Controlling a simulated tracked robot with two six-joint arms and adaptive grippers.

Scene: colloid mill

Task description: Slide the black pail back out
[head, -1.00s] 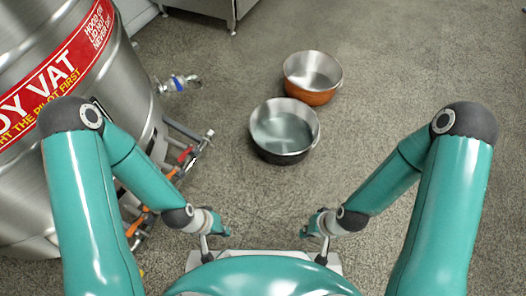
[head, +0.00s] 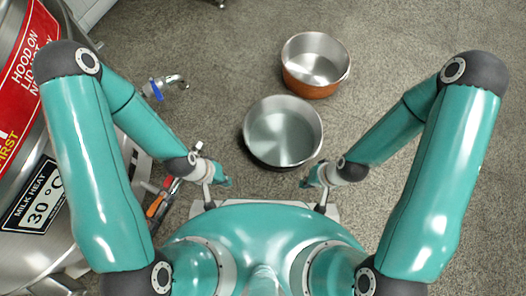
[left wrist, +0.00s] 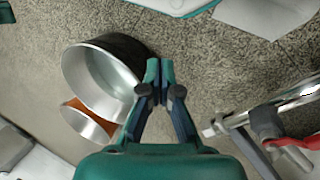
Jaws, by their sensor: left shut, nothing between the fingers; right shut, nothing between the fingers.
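The black pail (head: 284,133) stands upright on the floor in front of me, with a bright steel inside and a dark outer wall. It also shows in the left wrist view (left wrist: 103,72), to the left of the fingers. My left gripper (head: 226,181) is shut and empty, below and left of the pail, apart from it. Its fingertips show in the left wrist view (left wrist: 160,68). My right gripper (head: 305,184) is shut and empty, below and right of the pail, also apart from it.
An orange pail (head: 315,66) stands just behind the black pail, slightly right. A large steel vat (head: 60,150) with red and black labels fills the left side. A blue-handled valve (head: 158,88) sticks out from it. The floor (head: 400,60) at the right is clear.

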